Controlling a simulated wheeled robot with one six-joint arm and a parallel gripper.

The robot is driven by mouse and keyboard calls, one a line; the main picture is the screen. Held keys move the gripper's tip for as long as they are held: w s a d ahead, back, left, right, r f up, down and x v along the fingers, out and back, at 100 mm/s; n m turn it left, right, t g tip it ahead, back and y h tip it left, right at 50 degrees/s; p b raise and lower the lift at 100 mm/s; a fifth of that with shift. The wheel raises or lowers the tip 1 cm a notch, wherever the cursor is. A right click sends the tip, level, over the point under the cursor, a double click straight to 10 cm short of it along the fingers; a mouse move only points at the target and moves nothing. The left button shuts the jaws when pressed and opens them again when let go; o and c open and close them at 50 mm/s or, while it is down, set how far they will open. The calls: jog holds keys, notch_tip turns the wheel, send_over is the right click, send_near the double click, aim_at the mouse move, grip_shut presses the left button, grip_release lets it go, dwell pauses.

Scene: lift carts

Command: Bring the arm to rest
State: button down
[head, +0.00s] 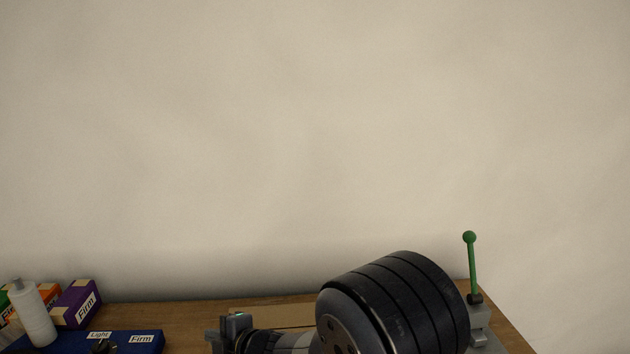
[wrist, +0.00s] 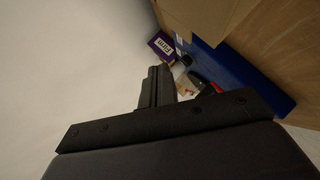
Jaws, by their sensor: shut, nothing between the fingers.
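My arm rises at the bottom of the head view, its thick black joint covering the middle right of the wooden table. My gripper (wrist: 156,86) shows in the wrist view as dark fingers set together, with nothing between them.
A wooden table (head: 190,314) stands against a bare wall. At its left are a white bottle (head: 33,315), a purple box (head: 78,304) and a blue tray (head: 130,341) with labels. A green-knobbed lever (head: 472,262) stands upright at the right.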

jog(key=shift+s+b, duration=0.7)
jog(key=shift+b, duration=0.55)
jog(key=shift+d+r, duration=0.1)
jog(key=shift+d, duration=0.05)
